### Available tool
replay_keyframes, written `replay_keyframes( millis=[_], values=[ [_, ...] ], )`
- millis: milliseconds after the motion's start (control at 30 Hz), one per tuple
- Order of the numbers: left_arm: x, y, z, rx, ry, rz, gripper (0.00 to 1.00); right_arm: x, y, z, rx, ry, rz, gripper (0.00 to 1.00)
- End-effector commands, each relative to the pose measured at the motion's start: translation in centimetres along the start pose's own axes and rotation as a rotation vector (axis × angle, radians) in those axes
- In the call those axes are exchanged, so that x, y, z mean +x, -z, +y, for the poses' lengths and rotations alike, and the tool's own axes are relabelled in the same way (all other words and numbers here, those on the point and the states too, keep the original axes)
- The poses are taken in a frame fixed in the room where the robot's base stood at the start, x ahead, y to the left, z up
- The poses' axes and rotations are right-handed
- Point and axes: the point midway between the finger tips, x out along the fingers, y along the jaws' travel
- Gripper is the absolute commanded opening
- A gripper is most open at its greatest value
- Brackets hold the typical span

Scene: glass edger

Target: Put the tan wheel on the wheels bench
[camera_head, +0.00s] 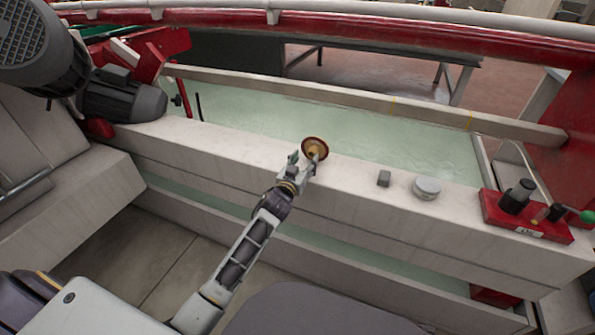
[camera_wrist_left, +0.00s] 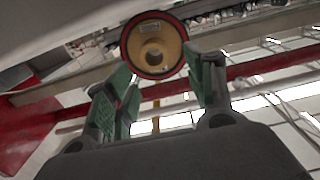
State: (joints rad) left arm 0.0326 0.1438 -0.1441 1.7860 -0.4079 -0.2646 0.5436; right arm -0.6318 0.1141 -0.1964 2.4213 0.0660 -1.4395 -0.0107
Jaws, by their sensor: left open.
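The tan wheel (camera_head: 315,146) has a dark red rim and a tan hub. In the head view it shows at the inner edge of the pale ledge, beside the fingertips of my left gripper (camera_head: 304,161). In the left wrist view the wheel (camera_wrist_left: 153,48) faces the camera, at and just beyond the two green-padded fingers. The fingers are spread apart; I cannot tell whether either touches the wheel. What supports the wheel is not clear. My right gripper is not in view. I cannot tell for certain which surface is the wheels bench.
The long pale ledge (camera_head: 235,150) borders a trough of greenish water (camera_head: 400,145). A small grey block (camera_head: 384,178), a round pale disc (camera_head: 427,187) and a red control box (camera_head: 525,217) sit to the right. Motors (camera_head: 120,97) stand left. A dark table (camera_head: 345,52) stands behind the rail.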

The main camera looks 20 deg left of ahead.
Motion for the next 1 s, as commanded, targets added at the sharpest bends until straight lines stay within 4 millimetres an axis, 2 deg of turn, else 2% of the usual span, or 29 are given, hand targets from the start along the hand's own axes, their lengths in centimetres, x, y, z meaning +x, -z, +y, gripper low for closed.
replay_keyframes(
  millis=[133,600,1000],
  values=[
    [-1.3,0.0,0.0,0.0,0.0,-0.001,0.54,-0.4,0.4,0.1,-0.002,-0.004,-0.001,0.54],
    [-4.9,0.0,0.0,-0.001,0.0,0.0,0.54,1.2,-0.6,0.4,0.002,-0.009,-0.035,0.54],
    [-6.0,0.0,0.0,0.001,0.001,0.001,0.54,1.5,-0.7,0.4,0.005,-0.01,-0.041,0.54]
  ],
)
